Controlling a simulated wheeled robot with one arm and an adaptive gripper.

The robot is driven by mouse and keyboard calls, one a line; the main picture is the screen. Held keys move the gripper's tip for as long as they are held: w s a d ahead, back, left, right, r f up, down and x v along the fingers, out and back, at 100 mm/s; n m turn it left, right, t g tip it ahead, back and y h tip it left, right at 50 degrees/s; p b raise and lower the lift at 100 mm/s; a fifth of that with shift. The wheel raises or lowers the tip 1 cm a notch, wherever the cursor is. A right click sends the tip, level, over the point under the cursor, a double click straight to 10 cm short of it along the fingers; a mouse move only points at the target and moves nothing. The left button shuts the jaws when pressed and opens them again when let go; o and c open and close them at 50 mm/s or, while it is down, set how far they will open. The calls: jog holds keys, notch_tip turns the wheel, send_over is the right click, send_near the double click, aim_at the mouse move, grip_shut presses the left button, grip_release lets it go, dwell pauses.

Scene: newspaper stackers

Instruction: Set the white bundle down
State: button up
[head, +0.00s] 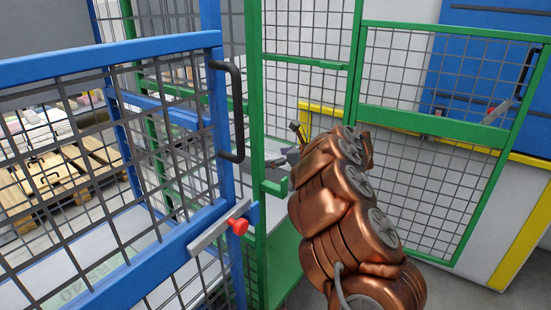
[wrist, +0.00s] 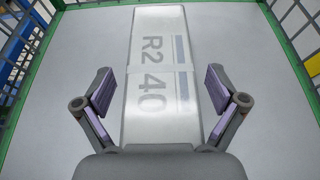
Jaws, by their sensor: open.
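The white bundle (wrist: 163,40) is a long flat pack with grey "R2 40" lettering and a pale band across it. In the wrist view it lies on a light grey surface (wrist: 90,50) inside a green-framed mesh enclosure. My gripper (wrist: 162,95) is open, with one finger on each side of the bundle near its close end. Both fingers look apart from the bundle's sides; the gripper's body hides its near end. In the head view my copper-coloured arm reaches toward the green cage, and the gripper (head: 290,150) is mostly hidden behind it. I cannot make out this bundle there.
A blue mesh gate (head: 110,170) with a black handle and red knob (head: 239,226) stands at the left. A green mesh door (head: 430,150) stands open at the right. Wooden pallets (head: 65,175) lie behind the blue mesh. The green post (head: 256,130) is close to my arm.

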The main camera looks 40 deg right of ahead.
jog(key=shift+s+r, duration=0.1)
jog(key=shift+r, duration=0.1)
jog(key=p+v, duration=0.2)
jog(key=v, duration=0.9)
jog(key=shift+s, duration=0.35)
jog(key=shift+d+r, duration=0.1)
jog(key=shift+d, duration=0.05)
